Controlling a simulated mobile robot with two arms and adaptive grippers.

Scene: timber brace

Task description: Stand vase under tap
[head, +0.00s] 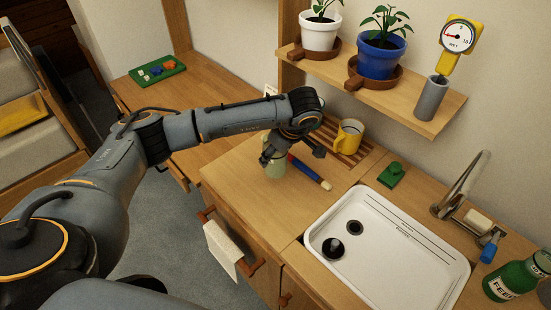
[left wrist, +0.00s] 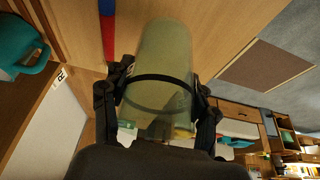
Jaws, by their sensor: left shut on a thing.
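The vase (head: 275,166) is a pale green, see-through cylinder. In the head view it is upright at the front part of the wooden counter, left of the sink; I cannot tell whether its base touches the counter. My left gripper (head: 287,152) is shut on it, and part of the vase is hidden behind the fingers. In the left wrist view the vase (left wrist: 160,65) lies between both fingers. The tap (head: 464,183) is a curved metal spout at the right, behind the white sink (head: 325,273), well apart from the vase. My right gripper is out of view.
A red and blue stick (head: 309,172) lies right beside the vase. A yellow mug (head: 349,136) stands on a slatted rack behind. A green sponge-like block (head: 391,174) lies behind the sink. A green bottle (head: 514,281) stands at far right. A shelf (head: 400,98) with pots overhangs the back.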

